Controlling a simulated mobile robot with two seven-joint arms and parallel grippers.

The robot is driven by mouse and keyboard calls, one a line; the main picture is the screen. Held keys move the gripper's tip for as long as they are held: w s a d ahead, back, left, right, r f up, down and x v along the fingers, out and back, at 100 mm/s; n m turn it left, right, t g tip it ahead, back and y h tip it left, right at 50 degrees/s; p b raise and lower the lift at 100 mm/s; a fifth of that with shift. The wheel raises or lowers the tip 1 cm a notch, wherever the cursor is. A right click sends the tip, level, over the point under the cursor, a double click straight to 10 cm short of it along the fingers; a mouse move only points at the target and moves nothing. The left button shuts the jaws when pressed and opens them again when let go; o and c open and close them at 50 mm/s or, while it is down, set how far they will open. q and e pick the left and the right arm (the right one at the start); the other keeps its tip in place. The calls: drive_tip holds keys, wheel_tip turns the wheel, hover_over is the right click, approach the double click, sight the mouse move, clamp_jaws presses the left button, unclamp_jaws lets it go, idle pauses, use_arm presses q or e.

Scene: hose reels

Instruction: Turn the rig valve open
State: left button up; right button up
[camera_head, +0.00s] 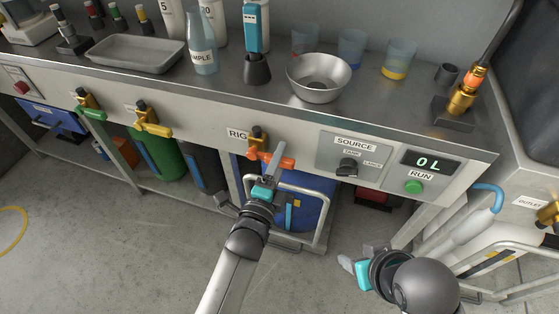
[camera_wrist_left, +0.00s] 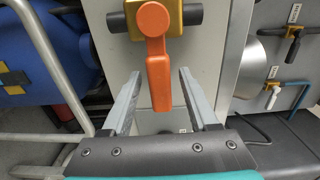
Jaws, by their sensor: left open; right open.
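The rig valve sits on the bench's front panel under the label RIG. It has a brass body (camera_head: 257,138) and an orange lever (camera_head: 286,161) that points right in the head view. My left gripper (camera_head: 272,162) is open at the lever. In the left wrist view the orange lever (camera_wrist_left: 159,82) reaches between the two open fingers (camera_wrist_left: 159,75), with a visible gap on each side. The fingers are not closed on it. My right gripper (camera_head: 360,262) is open and empty, low over the floor to the right.
A green-handled valve (camera_head: 90,113) and a yellow-handled valve (camera_head: 152,129) are on the same panel at left. A SOURCE knob (camera_head: 348,167) and green RUN button (camera_head: 414,187) are right of the rig valve. A metal rail frame (camera_head: 322,205) stands below it.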

use_arm(q)
drive_tip(key=shift+c, duration=0.3)
clamp_jaws()
idle(1.1)
